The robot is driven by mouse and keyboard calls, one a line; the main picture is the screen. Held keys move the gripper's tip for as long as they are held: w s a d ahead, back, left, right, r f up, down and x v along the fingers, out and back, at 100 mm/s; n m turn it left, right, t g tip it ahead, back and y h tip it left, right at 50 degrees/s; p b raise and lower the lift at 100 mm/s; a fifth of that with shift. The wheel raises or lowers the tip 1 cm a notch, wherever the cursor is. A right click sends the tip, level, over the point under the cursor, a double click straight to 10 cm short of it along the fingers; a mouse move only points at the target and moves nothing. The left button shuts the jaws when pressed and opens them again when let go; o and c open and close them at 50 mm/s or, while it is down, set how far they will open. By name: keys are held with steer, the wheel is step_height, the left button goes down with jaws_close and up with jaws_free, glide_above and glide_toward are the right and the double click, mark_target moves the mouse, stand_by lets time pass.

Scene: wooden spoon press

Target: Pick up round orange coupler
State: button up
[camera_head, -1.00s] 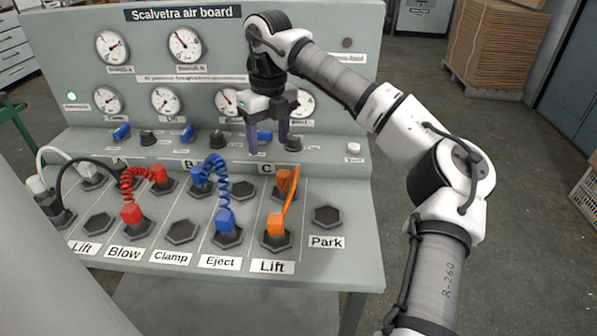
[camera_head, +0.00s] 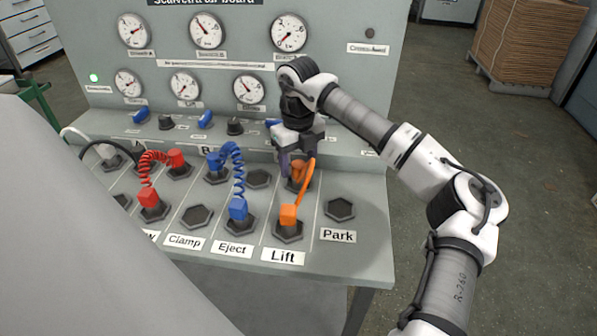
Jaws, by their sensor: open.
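The round orange coupler (camera_head: 299,171) sits in the rear socket of column C on the sloped board. An orange hose (camera_head: 307,191) runs from it to a square orange coupler (camera_head: 288,214) in the front socket labelled Lift. My gripper (camera_head: 298,168) points down at the round coupler, with its fingers low on either side of it. The fingers are open, and the gripper body hides part of the coupler's top. I cannot tell whether a finger touches it.
The empty Park socket (camera_head: 340,209) is at the right. A blue coiled hose (camera_head: 237,172) and a red coiled hose (camera_head: 152,159) stand to the left. A row of knobs (camera_head: 206,120) and gauges (camera_head: 249,90) rises behind.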

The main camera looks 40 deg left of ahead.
steer(key=shift+f, duration=1.45)
steer(key=c, duration=1.1)
steer(key=shift+r, duration=0.15)
